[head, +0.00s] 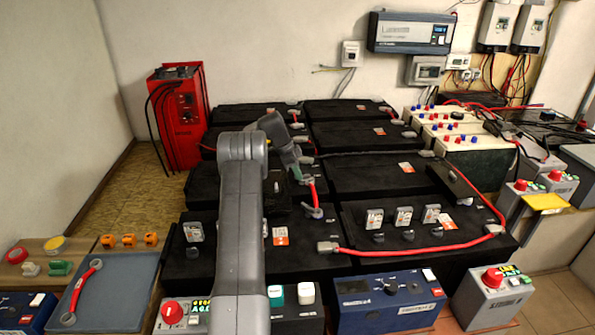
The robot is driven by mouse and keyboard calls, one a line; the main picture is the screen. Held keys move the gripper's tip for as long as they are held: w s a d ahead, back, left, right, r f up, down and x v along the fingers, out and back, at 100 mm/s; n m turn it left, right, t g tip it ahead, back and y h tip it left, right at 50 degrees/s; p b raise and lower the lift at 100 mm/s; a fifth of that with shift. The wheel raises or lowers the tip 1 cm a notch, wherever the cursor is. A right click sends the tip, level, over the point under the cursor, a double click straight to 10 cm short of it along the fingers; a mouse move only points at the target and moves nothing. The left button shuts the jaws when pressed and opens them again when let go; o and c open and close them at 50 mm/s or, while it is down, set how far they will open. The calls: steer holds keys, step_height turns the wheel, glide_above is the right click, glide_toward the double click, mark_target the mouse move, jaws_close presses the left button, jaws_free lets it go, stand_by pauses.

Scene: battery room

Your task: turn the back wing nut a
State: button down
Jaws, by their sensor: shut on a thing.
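My gripper (298,174) points down among the black batteries in the middle of the head view, at the back end of a short red cable (314,192). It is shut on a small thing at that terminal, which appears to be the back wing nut. The jaws and the arm hide most of the nut, so its wings and angle cannot be made out. The short red cable runs forward to a grey lug (313,212) on the nearer battery.
A long red cable (420,250) loops over the front right battery (465,215). Dark cables cross behind the gripper. A red charger (180,118) stands at the back left. Blue and grey control boxes line the front, including a blue one (388,300).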

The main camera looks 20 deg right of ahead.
steer(key=shift+m, duration=0.3)
steer(key=c, duration=1.5)
jaws_free()
steer(key=shift+r, duration=0.15)
steer(key=p+v, duration=0.1)
steer(key=v, duration=1.2)
steer(key=shift+w+a+r, duration=0.15)
steer(key=shift+w+r, duration=0.05)
steer(key=shift+r, duration=0.05)
steer(key=shift+f, duration=0.1)
steer(key=b+x, duration=0.1)
steer(key=x, duration=1.2)
steer(key=shift+s+d+f, duration=0.2)
steer(key=shift+f, duration=0.15)
steer(key=shift+r, duration=0.1)
